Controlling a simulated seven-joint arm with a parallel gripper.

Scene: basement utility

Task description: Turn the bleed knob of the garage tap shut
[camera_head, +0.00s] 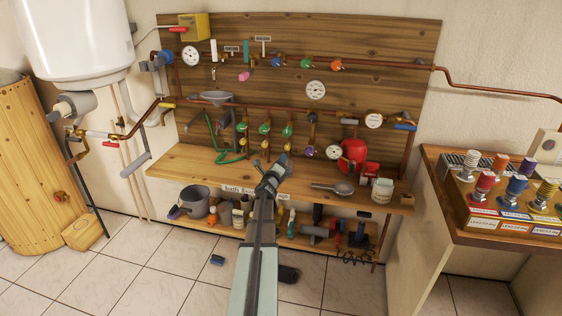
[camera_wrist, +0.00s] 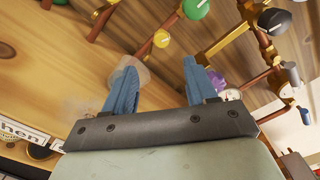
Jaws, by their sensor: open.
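My gripper (camera_head: 271,164) is in front of the wooden board, just above the bench edge and below the row of taps. In the wrist view my gripper (camera_wrist: 160,66) has two blue fingers spread apart with nothing held between them. Beyond the fingers are a green knob (camera_wrist: 195,8), a small yellow knob (camera_wrist: 161,38), a dark knob (camera_wrist: 275,20) and a purple knob (camera_wrist: 218,80). In the head view, green-handled taps (camera_head: 287,131) hang from the copper pipe. I cannot read which tap is the garage one, nor tell its bleed knob's position.
The wooden bench (camera_head: 200,163) holds a red vessel (camera_head: 353,155), a metal scoop-like item (camera_head: 335,188) and a white tub (camera_head: 382,190). A grey bucket (camera_head: 195,200) stands on the lower shelf. A console with colored knobs (camera_head: 515,187) is at right.

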